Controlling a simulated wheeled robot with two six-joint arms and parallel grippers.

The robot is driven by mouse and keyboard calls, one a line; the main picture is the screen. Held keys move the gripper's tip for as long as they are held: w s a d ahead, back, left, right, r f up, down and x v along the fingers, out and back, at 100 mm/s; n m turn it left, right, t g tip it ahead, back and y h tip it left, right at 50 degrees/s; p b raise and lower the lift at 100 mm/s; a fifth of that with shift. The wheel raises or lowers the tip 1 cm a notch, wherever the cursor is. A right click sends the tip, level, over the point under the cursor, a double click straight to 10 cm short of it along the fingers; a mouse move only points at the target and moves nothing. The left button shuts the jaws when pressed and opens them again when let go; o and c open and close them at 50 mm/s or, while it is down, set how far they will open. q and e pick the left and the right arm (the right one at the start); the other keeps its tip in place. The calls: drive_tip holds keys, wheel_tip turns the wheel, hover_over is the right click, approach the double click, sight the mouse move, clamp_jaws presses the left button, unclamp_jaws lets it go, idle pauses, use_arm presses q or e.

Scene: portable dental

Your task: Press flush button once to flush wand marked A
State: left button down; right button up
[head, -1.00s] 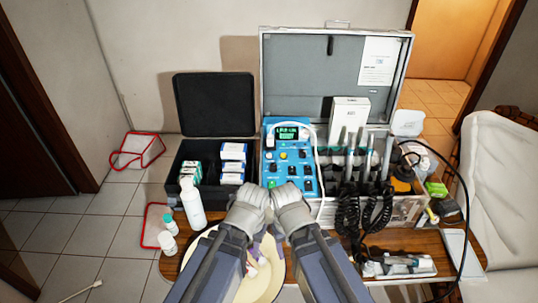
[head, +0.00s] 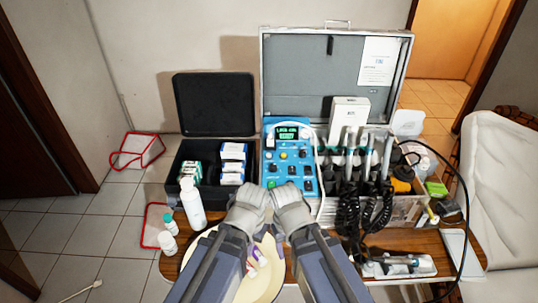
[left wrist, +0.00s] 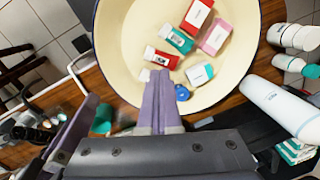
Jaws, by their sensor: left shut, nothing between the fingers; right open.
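The blue control unit (head: 270,165) stands upright in the open case, with a lit green display (head: 287,133), a yellow button (head: 283,155), a green button (head: 272,184) and several dark knobs. Its labels are too small to read, so I cannot tell which button is flush. Several wands (head: 367,150) stand in holders to its right; no A marking is legible. My left gripper (head: 250,194) is shut and empty, just in front of the unit's lower edge. It also shows in the left wrist view (left wrist: 160,78), above a cream bowl. My right gripper (head: 287,194) is open beside it.
The cream bowl (left wrist: 125,55) with small boxes lies under my arms. A white bottle (head: 192,203) and an open black case (head: 215,105) stand left. Black coiled cords (head: 350,218) hang right, above a white tray (head: 425,268). The silver case lid (head: 300,72) rises behind.

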sight(269, 155)
idle(0.8)
use_arm(q)
drive_tip(key=w+d+r+m+t+h+p, duration=0.1)
drive_tip(key=w+r, duration=0.1)
drive_tip(key=w, duration=0.4)
drive_tip(key=w+d+r+m+t+h+p, duration=0.1)
drive_tip(key=w+r+m+t+p, duration=0.1)
drive_tip(key=w, duration=0.5)
drive_tip(key=w+d+r+m+t+h+p, duration=0.1)
drive_tip(key=w+d+r+m+p, duration=0.1)
drive_tip(key=w, duration=0.4)
drive_tip(key=shift+w+r, duration=0.25)
drive_tip(key=shift+r, duration=0.3)
drive_tip(key=w+r+m+t+h+p, duration=0.1)
drive_tip(key=w+r, duration=0.3)
drive_tip(key=w, duration=0.4)
drive_tip(key=w+d+r+m+t+h+p, duration=0.1)
drive_tip(key=w+r+m+t+p, duration=0.2)
drive_tip(key=w, duration=0.5)
wheel_tip(269, 155, up, 2)
drive_tip(key=shift+r+m+t, duration=0.1)
drive_tip(key=shift+m+t, duration=0.5)
use_arm(e)
wheel_tip(269, 155, up, 9)
drive_tip(key=w, duration=0.1)
drive_tip(key=shift+w, duration=0.35)
